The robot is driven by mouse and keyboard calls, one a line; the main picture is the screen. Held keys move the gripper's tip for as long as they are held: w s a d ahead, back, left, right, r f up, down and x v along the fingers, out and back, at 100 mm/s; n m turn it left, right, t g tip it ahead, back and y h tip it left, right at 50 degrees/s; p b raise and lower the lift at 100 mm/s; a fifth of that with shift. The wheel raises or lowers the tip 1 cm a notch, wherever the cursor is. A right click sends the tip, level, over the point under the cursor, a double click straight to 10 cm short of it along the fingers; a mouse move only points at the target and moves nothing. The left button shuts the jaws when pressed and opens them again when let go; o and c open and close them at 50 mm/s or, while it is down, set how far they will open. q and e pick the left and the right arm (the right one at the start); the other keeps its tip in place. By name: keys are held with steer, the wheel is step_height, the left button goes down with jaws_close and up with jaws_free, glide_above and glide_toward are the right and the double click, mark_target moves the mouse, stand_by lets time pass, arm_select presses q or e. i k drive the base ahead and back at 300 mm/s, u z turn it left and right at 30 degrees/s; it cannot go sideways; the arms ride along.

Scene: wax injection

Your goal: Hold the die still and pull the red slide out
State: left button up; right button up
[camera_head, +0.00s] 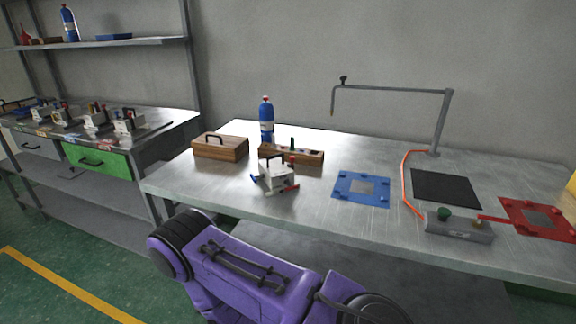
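The die (277,175) is a small pale grey block with a black handle on top. It stands on the metal workbench, left of the blue square plate. A red piece (289,188), which looks like the red slide, sticks out at its lower front right. A small blue piece shows at its left side. The die is small in view, so how far the red piece sits in it is not clear. Neither of my grippers is in view. Nothing touches the die that I can see.
Behind the die are a wooden box (220,147), a wooden rack (291,154) and a blue bottle (267,117). To the right lie a blue plate (345,199), a black mat (445,188), a grey control box (459,228) and a red plate (511,216). Similar dies stand on the left bench.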

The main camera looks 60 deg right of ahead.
mark_target(290, 187)
steer(key=i, duration=2.45)
steer(key=z, duration=2.95)
